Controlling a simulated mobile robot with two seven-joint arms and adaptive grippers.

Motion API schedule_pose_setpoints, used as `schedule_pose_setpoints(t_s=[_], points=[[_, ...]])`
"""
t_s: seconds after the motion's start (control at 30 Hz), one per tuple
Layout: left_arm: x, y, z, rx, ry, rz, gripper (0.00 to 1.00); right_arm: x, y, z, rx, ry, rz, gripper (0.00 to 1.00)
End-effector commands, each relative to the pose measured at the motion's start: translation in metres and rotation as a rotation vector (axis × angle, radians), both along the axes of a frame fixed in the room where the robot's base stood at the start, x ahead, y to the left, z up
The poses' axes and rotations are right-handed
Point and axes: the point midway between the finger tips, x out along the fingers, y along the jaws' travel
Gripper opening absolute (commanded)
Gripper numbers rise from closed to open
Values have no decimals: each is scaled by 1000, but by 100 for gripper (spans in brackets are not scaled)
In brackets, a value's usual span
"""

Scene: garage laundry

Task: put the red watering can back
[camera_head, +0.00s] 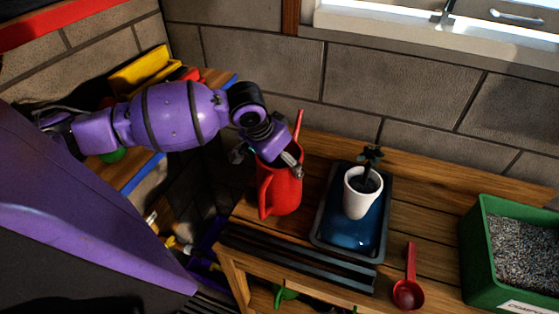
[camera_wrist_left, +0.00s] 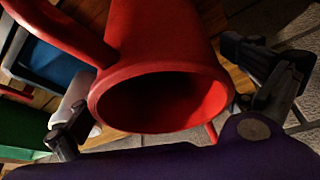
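The red watering can (camera_head: 281,190) stands upright on the wooden bench (camera_head: 425,215), left of the dark tray. My left gripper (camera_head: 267,158) is over the top of the can, its fingers spread to either side of the can's upper part. In the left wrist view, the can's open mouth (camera_wrist_left: 160,103) faces the camera between the two fingers (camera_wrist_left: 172,103). The right-hand finger there is clearly apart from the can; the left-hand one is close to the rim, and contact cannot be told. My right gripper is out of view.
A white pot (camera_head: 358,203) with a small plant stands in a dark tray (camera_head: 382,228) with a blue inside. A red scoop (camera_head: 408,293) lies right of it. A green crate (camera_head: 475,259) of grey granules stands at the right. A brick wall (camera_head: 400,85) closes the back.

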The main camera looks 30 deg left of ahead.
Motion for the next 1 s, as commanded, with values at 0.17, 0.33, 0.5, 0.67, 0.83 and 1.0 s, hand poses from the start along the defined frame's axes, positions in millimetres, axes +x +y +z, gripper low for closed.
schedule_pose_setpoints(t_s=[0.17, 0.33, 0.5, 0.67, 0.83, 1.0], points=[[0, 0, 0, 0, 0, 0, 100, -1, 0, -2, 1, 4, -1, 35], [-3, 1, 14, 1, -2, 0, 100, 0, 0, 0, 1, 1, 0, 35], [-16, 4, 47, 3, -7, -2, 100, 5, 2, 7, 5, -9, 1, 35], [-29, 6, 80, 2, -5, 0, 100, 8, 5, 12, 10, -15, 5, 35], [-40, 7, 104, 1, -4, 0, 100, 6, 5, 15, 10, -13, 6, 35], [-45, 7, 113, 0, 0, -1, 100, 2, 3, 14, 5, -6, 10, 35]])
